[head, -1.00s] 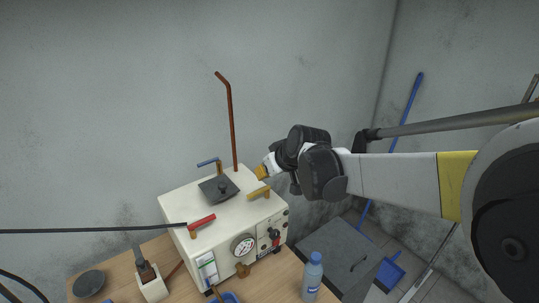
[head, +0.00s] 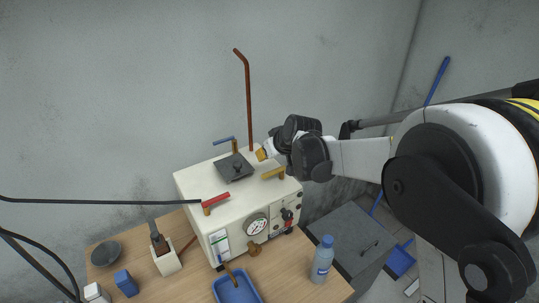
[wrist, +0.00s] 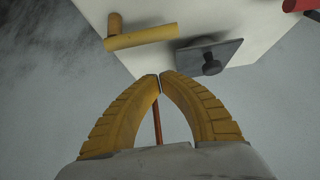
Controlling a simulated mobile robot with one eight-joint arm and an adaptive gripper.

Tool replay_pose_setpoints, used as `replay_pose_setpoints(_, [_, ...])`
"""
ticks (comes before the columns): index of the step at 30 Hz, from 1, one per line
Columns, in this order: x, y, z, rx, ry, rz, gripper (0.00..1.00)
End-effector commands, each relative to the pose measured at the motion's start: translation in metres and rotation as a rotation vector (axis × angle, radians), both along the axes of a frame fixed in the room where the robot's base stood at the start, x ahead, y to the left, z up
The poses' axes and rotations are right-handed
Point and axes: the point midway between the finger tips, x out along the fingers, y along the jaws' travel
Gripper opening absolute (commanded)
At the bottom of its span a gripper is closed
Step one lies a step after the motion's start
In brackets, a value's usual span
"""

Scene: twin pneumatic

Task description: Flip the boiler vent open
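The boiler is a white box (head: 190,183) on the wooden table. No part is labelled as the vent, and I cannot tell which it is. On top are a blue-handled lever (head: 224,141) at the back, a dark square plate with a knob (head: 235,168), a red handle (head: 216,199) and a yellow handle (head: 272,174). The wrist view shows the yellow handle (wrist: 142,37), the plate (wrist: 208,57) and part of the red handle (wrist: 302,4). My gripper (head: 262,154) is above the boiler's back right edge, near the copper pipe. Its yellow fingertips (wrist: 160,77) meet, with nothing seen between them.
The copper pipe (head: 248,105) rises behind the boiler; it also shows between my fingers in the wrist view (wrist: 157,122). A blue bottle (head: 321,262), a blue tray (head: 237,287) and a dark disc (head: 105,253) are on the table. A grey wall stands behind.

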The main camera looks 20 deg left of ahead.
Motion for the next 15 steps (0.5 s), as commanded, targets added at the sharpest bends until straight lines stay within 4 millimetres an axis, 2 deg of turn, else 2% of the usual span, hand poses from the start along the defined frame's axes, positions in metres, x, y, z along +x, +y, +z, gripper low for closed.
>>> replay_pose_setpoints(1, [0.005, 0.006, -0.010, 0.000, -0.001, 0.001, 0.00])
replay_pose_setpoints(5, [0.014, 0.017, -0.027, 0.000, 0.000, 0.000, 0.00])
replay_pose_setpoints(9, [-0.002, -0.003, -0.029, 0.000, 0.000, -0.001, 0.00])
replay_pose_setpoints(15, [-0.011, -0.013, -0.031, 0.001, 0.001, 0.000, 0.00])
